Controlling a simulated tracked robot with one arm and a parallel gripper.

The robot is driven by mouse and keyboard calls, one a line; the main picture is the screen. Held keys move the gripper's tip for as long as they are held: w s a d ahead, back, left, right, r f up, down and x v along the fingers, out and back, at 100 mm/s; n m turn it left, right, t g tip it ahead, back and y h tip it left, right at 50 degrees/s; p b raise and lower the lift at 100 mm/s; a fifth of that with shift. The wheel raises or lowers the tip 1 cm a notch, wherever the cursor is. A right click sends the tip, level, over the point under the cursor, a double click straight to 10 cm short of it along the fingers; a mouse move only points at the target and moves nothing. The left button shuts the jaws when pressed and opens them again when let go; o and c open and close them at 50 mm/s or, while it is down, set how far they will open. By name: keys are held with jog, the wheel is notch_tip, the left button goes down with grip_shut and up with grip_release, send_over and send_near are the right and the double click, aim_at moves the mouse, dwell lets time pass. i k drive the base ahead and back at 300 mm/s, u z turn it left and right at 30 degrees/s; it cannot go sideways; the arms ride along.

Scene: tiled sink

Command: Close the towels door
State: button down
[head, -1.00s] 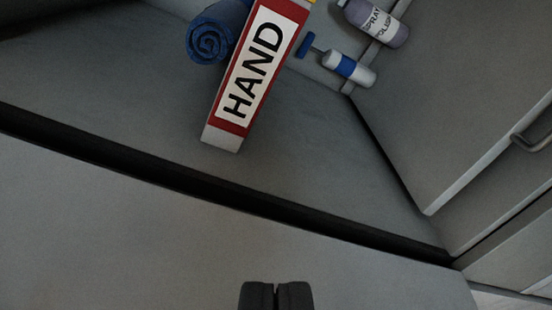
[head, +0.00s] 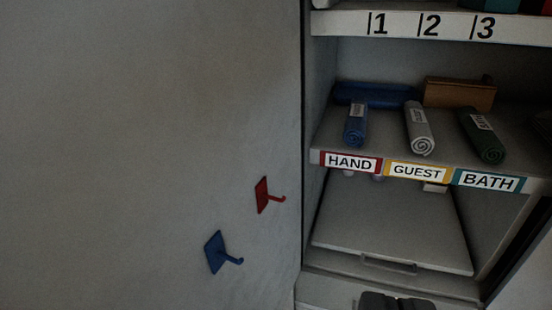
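The towel compartment stands open, with a grey shelf holding a blue towel roll (head: 355,124), a white towel roll (head: 419,130) and a green towel roll (head: 482,136). Its front edge carries the labels HAND (head: 350,163), GUEST (head: 417,172) and BATH (head: 487,181). No door covers the opening. A dark slanted edge (head: 522,255) at the right may belong to an open door; I cannot tell. My gripper (head: 398,302) is at the bottom edge, in front of and below the compartment. Its two dark fingers look together, with nothing visible between them.
A large grey panel (head: 150,110) fills the left, with a red hook (head: 264,196) and a blue hook (head: 216,252). Above is a shelf edge numbered 1, 2, 3 (head: 428,24). Below the towels is a grey panel (head: 390,225) with a handle (head: 388,265). A brown box (head: 460,92) sits behind the towels.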

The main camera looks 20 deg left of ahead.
aim_at(151, 150)
jog(key=z, duration=1.75)
jog(key=k, duration=2.2)
jog(key=u, duration=1.2)
jog(key=i, duration=1)
jog(key=z, duration=0.1)
